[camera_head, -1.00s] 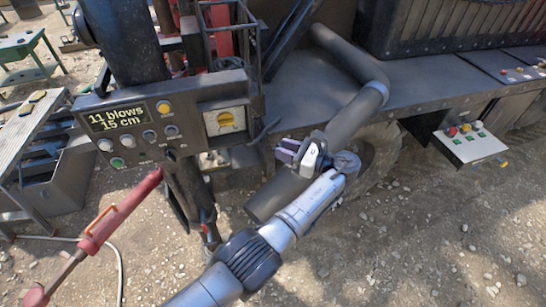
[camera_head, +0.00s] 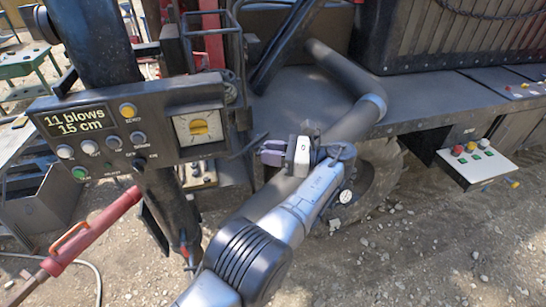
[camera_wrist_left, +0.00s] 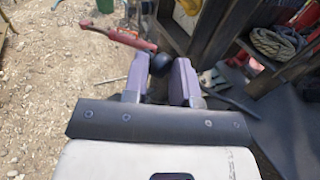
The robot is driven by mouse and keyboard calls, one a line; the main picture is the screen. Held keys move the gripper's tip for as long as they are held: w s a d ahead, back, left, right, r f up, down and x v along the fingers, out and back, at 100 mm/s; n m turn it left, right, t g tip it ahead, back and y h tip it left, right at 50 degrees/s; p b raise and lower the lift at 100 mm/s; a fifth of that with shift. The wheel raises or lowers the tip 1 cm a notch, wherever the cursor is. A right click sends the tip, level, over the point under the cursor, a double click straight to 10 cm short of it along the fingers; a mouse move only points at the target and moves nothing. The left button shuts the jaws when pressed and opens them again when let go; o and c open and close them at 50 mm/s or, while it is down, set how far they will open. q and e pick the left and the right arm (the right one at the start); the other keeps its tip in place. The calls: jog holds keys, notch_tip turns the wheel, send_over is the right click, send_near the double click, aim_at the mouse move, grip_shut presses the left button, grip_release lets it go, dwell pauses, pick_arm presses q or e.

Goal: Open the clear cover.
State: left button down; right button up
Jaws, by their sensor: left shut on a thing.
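A dark control panel (camera_head: 125,140) stands on the left of the head view. A pale square housing with a yellow knob (camera_head: 199,127) is at its right end; the clear cover seems to be over this knob, but its edges are hard to make out. My left gripper (camera_head: 268,152) is to the right of the panel, with its purple fingers pointing left, apart from the housing. In the left wrist view the two fingers (camera_wrist_left: 160,85) are close together, with a dark round thing (camera_wrist_left: 161,63) showing between their tips. What it is I cannot tell. My right gripper is out of view.
The panel's display (camera_head: 75,122) reads "11 blows 15 cm". A thick dark pipe (camera_head: 340,130) runs behind my left arm. A red lever (camera_head: 90,235) slants at lower left. A white button box (camera_head: 478,162) is at right. Gravel ground is open at lower right.

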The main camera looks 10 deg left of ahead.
pick_arm(q)
jog(key=shift+w+a+f, duration=0.1)
jog(key=shift+w+a, duration=0.05)
jog(key=shift+a, duration=0.5)
jog(key=c, duration=1.4)
grip_release()
jog(key=o, duration=0.5)
jog(key=shift+a, duration=0.25)
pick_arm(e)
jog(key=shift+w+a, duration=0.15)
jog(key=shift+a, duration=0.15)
pick_arm(q)
jog(key=shift+r, duration=0.2)
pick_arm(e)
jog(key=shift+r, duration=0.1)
